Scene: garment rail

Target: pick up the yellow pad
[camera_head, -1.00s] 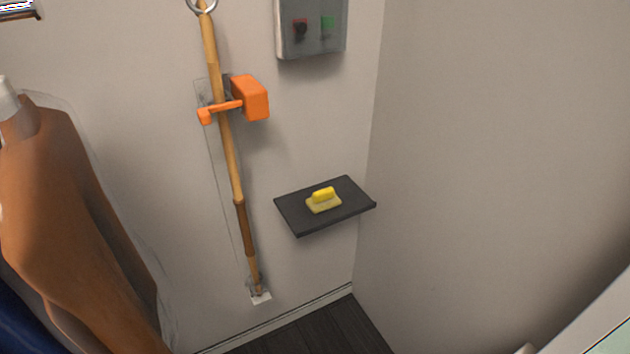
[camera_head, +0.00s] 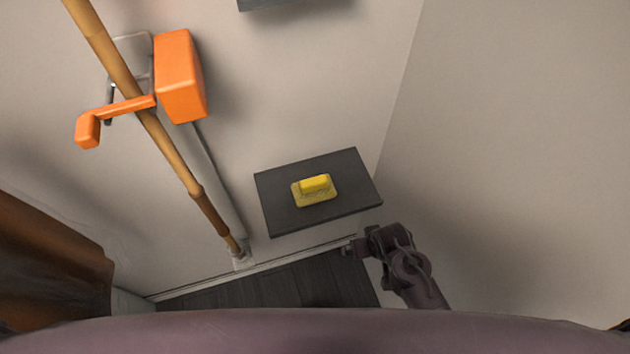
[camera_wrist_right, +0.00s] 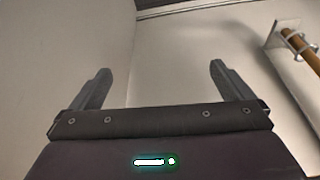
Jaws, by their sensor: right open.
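The yellow pad (camera_head: 316,188), a flat base with a raised grip on top, lies on a dark shelf (camera_head: 280,212) fixed to the wall. My right gripper (camera_head: 348,250) is in the head view just below and in front of the shelf's right part, apart from the pad. In the right wrist view its two fingers (camera_wrist_right: 160,80) are spread with nothing between them. The pad does not show in the right wrist view. My left gripper is not in view.
A brown garment (camera_head: 50,265) hangs at far left. A side wall (camera_head: 500,150) rises close on the right. A grey box (camera_head: 285,4) is above.

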